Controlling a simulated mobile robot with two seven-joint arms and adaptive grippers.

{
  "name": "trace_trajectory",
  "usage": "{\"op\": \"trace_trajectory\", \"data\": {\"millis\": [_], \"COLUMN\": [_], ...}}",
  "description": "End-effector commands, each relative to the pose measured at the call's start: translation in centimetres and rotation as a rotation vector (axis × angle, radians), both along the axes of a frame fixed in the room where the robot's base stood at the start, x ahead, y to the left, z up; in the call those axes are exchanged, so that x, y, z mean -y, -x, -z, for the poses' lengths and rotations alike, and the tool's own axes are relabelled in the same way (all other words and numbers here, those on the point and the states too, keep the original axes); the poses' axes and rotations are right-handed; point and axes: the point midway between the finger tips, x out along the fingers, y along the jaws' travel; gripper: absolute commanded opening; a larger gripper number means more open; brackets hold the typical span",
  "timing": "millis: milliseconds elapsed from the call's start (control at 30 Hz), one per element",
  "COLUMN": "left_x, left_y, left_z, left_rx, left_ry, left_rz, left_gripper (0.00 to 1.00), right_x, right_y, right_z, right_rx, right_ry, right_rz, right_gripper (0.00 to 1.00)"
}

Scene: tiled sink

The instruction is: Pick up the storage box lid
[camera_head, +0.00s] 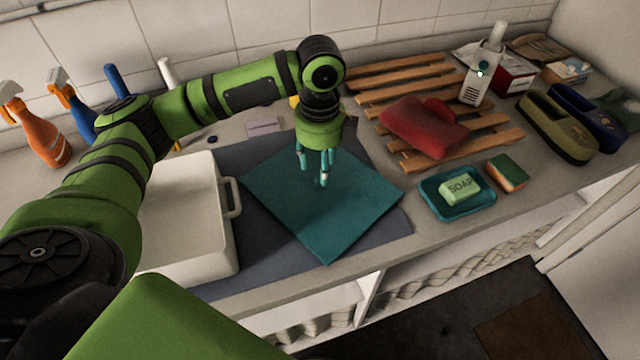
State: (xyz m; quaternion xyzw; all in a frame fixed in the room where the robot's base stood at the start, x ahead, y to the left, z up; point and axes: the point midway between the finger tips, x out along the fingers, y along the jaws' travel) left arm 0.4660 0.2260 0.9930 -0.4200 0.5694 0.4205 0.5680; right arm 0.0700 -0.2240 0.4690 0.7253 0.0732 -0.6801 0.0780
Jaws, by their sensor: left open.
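A flat teal square panel (326,217), which looks like the storage box lid, lies turned at an angle on a dark grey-blue mat. A white storage box (182,218) with a side handle stands to its left, partly behind my left arm. My left gripper (315,180) points down over the back part of the panel, open, with nothing seen between its fingers. I cannot tell whether the fingertips touch the panel. My right gripper is not in view.
A wooden slatted rack with a red cloth (424,125) stands behind on the right. A teal soap dish (457,207) and a sponge (507,174) sit to the right of the panel. Spray bottles (35,128) stand at the back left. The counter's front edge is close to the panel.

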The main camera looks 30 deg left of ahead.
Motion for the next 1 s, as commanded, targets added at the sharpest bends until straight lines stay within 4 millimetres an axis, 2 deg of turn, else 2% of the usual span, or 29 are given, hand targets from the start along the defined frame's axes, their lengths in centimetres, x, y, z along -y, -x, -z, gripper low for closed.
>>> {"op": "trace_trajectory", "data": {"millis": [133,333,467,633,700,767,1000], "left_x": [-0.1,-0.2,-0.2,-0.2,-0.2,-0.2,-0.2], "left_y": [-0.1,-0.2,-0.2,-0.2,-0.2,-0.2,-0.2], "left_z": [1.7,4.5,5.1,5.1,5.1,5.1,5.1], "left_rx": [-0.004,-0.001,0.002,0.001,0.001,0.002,0.001], "left_ry": [-0.001,0.0,-0.002,-0.001,-0.001,0.0,-0.001], "left_rz": [-0.001,-0.001,0.001,0.001,0.001,0.001,0.001], "left_gripper": [0.48,0.48,0.48,0.48,0.2,0.0,0.0], "right_x": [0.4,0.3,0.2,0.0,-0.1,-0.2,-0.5], "right_y": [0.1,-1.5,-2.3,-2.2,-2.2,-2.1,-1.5], "right_z": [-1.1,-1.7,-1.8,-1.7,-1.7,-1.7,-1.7], "right_rx": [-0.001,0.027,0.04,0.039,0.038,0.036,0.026], "right_ry": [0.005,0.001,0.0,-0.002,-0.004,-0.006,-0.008], "right_rz": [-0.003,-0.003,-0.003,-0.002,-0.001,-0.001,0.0], "right_gripper": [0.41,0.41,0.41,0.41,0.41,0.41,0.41]}}
